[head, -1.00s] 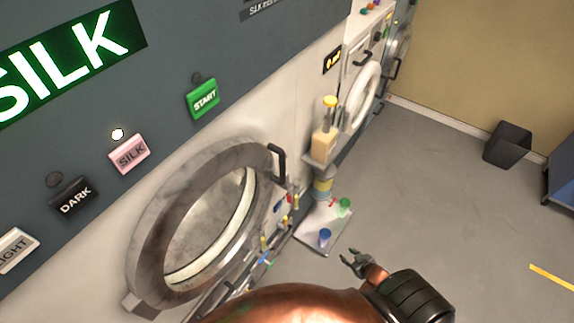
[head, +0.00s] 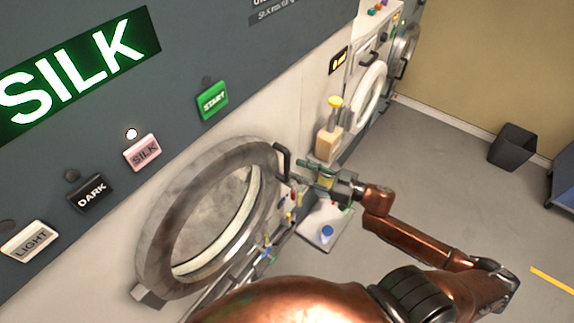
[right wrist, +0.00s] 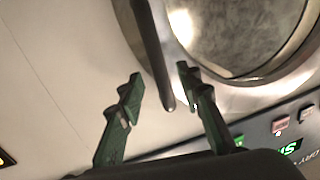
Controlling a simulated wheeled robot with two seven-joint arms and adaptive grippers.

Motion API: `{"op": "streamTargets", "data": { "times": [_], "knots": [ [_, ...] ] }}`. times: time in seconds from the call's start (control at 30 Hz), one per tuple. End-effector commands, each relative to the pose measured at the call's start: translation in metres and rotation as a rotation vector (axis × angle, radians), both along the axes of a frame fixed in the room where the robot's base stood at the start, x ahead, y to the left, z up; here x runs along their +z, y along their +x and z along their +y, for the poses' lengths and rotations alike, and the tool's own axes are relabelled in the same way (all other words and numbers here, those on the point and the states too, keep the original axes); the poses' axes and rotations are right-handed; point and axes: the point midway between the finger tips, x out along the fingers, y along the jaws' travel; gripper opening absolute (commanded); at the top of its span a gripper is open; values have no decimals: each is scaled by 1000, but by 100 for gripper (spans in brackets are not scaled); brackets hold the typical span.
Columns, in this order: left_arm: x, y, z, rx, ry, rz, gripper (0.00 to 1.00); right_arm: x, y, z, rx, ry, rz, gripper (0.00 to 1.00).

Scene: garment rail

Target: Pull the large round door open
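The large round door (head: 165,225) has a wide grey metal ring around a window and looks closed in the head view. Its dark bar handle (head: 281,158) is on the ring's right side. My right gripper (head: 301,171) is just right of the handle, its fingers pointing at it. In the right wrist view the green fingers are spread, and the handle (right wrist: 155,55) runs down into the gap between them, with no clear contact. The door's ring also shows there (right wrist: 290,62). My left gripper is in neither view.
A dark bin (head: 512,147) is far right; the floor between is clear.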

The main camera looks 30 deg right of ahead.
Motion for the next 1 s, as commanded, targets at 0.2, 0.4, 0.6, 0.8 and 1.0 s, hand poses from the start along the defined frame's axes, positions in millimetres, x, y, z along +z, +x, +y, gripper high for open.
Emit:
{"op": "streamTargets", "data": {
  "times": [0.2,0.4,0.6,0.8,1.0],
  "knots": [
    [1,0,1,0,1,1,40,1,28,18,-1,1,-2,32],
    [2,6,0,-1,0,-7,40,0,41,27,-2,-1,-1,32],
    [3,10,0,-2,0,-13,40,-1,43,28,-2,-1,1,32],
    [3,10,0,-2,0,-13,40,-1,43,28,-2,-1,1,26],
    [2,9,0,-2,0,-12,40,-1,43,28,-2,-1,1,12]
  ]
}}
